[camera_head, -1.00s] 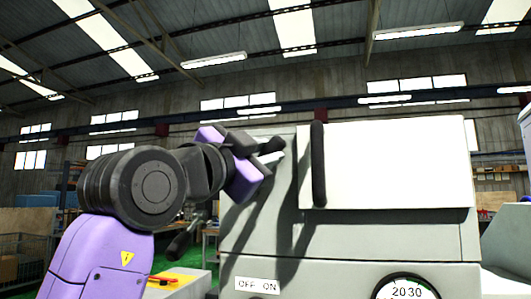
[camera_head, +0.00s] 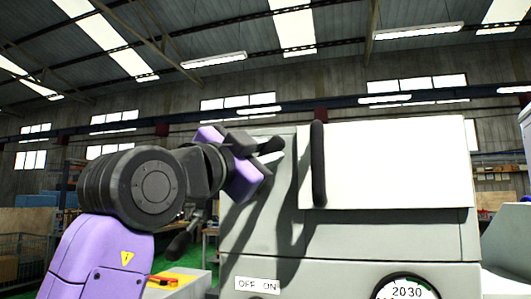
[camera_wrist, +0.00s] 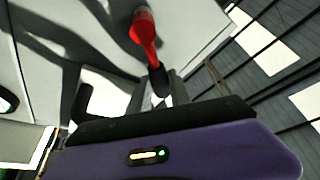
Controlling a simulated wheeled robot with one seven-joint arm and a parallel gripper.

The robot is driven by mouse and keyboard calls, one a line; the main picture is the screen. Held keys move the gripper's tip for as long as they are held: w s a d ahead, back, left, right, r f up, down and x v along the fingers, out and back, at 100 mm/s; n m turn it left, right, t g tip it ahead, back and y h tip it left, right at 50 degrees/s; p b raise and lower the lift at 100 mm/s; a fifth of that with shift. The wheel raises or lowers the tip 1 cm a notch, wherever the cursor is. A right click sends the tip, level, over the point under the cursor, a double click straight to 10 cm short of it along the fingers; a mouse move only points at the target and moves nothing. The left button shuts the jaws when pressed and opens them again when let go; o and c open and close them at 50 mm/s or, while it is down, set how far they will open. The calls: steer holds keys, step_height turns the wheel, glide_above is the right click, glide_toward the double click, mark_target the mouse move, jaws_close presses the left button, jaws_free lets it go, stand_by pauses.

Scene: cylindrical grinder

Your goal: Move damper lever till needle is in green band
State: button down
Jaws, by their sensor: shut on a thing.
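My gripper (camera_head: 264,154) is at the upper left of the grey machine, beside its front face. In the wrist view, a lever (camera_wrist: 145,27) with a red part and a dark end runs down to my gripper (camera_wrist: 157,100). The gripper is shut on its dark end; the purple gripper body hides part of the grip. In the head view the lever is mostly hidden behind the gripper. A round gauge (camera_head: 405,289) marked 20 and 30 shows at the bottom edge, cut off by the frame. A little green shows on its upper right rim. I cannot make out its needle.
The grey machine (camera_head: 340,235) fills the right middle, with a white cover (camera_head: 395,160) and a black vertical handle (camera_head: 319,165) close right of my gripper. An OFF ON label (camera_head: 257,285) sits low on its front. Open air lies above the machine.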

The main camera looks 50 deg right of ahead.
stand_by(0.3)
steer(key=shift+w+a+r+n+t+h, duration=0.1)
steer(key=shift+w+r+n+t, duration=0.2)
steer(key=shift+n, duration=0.35)
steer(key=shift+w+a+r+n+t+h, duration=0.15)
steer(key=shift+n+t, duration=0.2)
steer(key=shift+n, duration=0.25)
steer(key=shift+w+r+n+t+h, duration=0.1)
steer(key=shift+w+n+t, duration=0.2)
steer(key=shift+n, duration=0.35)
steer(key=shift+s, duration=0.1)
steer(key=c, duration=1.2)
jaws_free()
steer(key=shift+b+v, duration=0.9)
steer(key=shift+v, duration=3.05)
